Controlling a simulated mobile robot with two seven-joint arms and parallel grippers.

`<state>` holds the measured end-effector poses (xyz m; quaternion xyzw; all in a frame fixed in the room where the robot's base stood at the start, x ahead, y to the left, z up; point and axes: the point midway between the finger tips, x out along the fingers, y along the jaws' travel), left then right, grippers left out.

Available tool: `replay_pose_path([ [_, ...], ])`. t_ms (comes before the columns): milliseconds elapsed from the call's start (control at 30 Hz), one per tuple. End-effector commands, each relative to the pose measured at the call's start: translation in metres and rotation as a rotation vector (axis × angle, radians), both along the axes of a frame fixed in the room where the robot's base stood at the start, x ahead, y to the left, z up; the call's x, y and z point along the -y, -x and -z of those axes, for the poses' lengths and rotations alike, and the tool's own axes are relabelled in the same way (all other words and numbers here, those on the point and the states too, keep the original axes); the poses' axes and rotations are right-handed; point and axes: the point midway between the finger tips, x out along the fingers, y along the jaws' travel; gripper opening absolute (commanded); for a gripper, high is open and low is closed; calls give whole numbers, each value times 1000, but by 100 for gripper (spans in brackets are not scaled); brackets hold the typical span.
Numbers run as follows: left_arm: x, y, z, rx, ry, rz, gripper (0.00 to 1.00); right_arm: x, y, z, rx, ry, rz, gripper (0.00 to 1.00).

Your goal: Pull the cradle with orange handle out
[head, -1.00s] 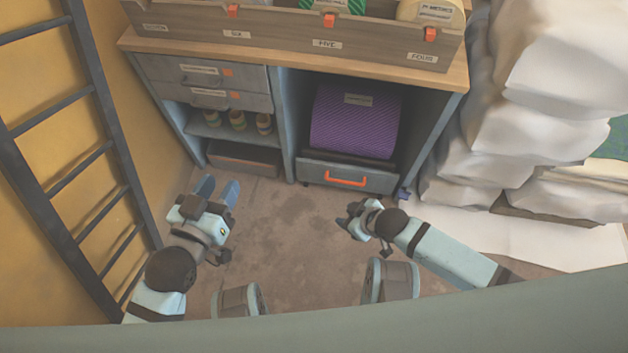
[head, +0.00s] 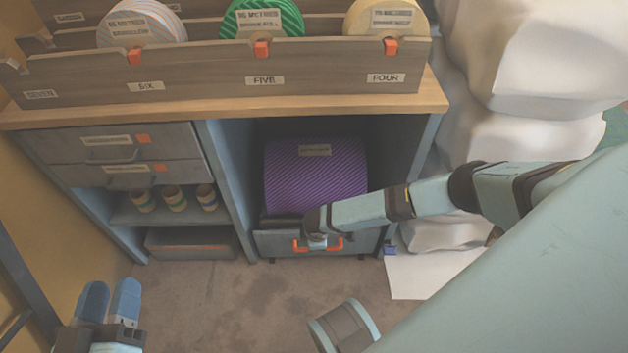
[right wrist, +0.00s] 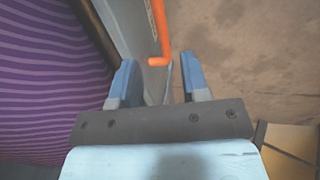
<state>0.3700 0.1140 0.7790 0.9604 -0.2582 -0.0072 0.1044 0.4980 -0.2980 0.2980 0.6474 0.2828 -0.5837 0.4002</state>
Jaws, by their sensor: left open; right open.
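The cradle (head: 350,243) is a grey drawer-like front low in the cabinet's right bay, with a purple striped roll (head: 315,180) above it. Its orange handle (head: 298,246) is partly hidden by my right arm in the head view. My right gripper (head: 317,244) is at the handle. In the right wrist view, the right gripper (right wrist: 158,72) is open, with the bent end of the orange handle (right wrist: 161,40) just ahead of and between its fingertips. No grip on it shows. My left gripper (head: 110,290) is open and empty over the floor at lower left.
The wooden cabinet top (head: 230,110) carries a rack with several rolls. Left of the cradle are drawers (head: 120,150), a shelf of small striped rolls (head: 175,200) and a low box (head: 190,243). White sacks (head: 540,60) stand at right.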

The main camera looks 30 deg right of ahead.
Motion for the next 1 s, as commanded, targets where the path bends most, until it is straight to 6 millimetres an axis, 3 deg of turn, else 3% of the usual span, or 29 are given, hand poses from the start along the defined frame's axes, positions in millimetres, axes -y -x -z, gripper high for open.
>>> replay_pose_path([
  [33, 0, 0, 15, -21, -14, 8, 43, 1, -2, 18, -1, 2, 0, 42],
  [200, 2, 0, 44, -97, -60, 37, 43, 4, -8, 53, 1, -1, 0, 42],
  [300, 3, 0, 56, -129, -84, 52, 43, 6, -11, 69, 1, 0, 0, 42],
  [400, 0, -5, 53, -78, -112, 46, 43, 7, -12, 80, 0, 0, 0, 42],
  [867, -3, -9, 48, -28, -142, 40, 43, 8, -14, 88, 1, -2, 1, 42],
  [1000, -3, -9, 48, -28, -142, 40, 43, 8, -14, 88, 1, -2, 0, 10],
])
